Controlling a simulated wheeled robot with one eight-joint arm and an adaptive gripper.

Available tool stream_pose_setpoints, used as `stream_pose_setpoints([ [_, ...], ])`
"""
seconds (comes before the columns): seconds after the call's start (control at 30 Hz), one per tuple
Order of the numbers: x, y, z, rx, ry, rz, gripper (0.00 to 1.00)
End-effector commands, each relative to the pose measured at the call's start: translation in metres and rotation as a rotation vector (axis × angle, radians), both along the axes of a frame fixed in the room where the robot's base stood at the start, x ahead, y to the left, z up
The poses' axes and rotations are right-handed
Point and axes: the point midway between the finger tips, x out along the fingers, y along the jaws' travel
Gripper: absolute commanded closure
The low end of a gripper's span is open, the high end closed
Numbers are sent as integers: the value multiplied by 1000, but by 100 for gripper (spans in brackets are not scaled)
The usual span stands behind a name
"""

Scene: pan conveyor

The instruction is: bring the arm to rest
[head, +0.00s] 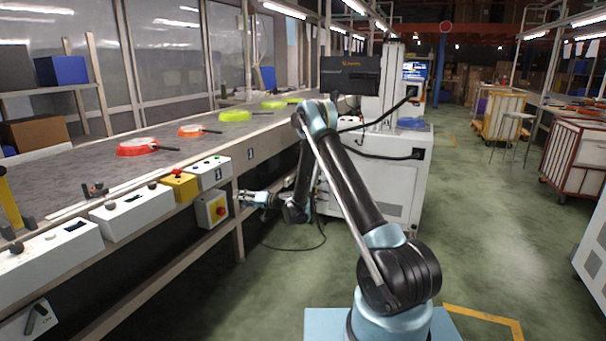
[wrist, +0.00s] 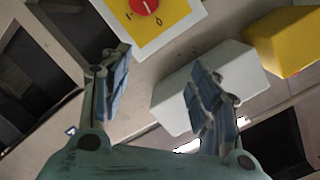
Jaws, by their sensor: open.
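My arm is bent, with its forearm reaching down and left toward the conveyor's side. My gripper (head: 243,199) is low beside the conveyor frame, close to a yellow and grey switch box with a red knob (head: 219,210). In the wrist view my gripper (wrist: 158,92) is open, with its two fingers apart and nothing between them. The switch box's red knob on its yellow face (wrist: 170,14) shows beyond the fingers at the top. Whether a finger touches the frame cannot be told.
The conveyor (head: 80,185) carries red, orange and green pans. Control boxes (head: 130,213) and a yellow emergency-stop box (head: 180,186) line its edge. A white machine cabinet (head: 385,180) stands behind my arm. The green floor to the right is clear, with carts farther off.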

Motion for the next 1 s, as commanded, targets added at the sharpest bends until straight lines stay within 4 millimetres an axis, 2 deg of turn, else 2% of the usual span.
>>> stream_pose_setpoints([
  [0.03, -1, -7, 13, -17, 1, 0, 44],
  [0.2, -6, -27, 51, -82, 7, 2, 44],
  [0.53, -28, -74, 115, -209, 31, -1, 44],
  [0.77, -55, -112, 151, -300, 55, -8, 44],
  [1.0, -89, -153, 182, -396, 85, -22, 44],
])
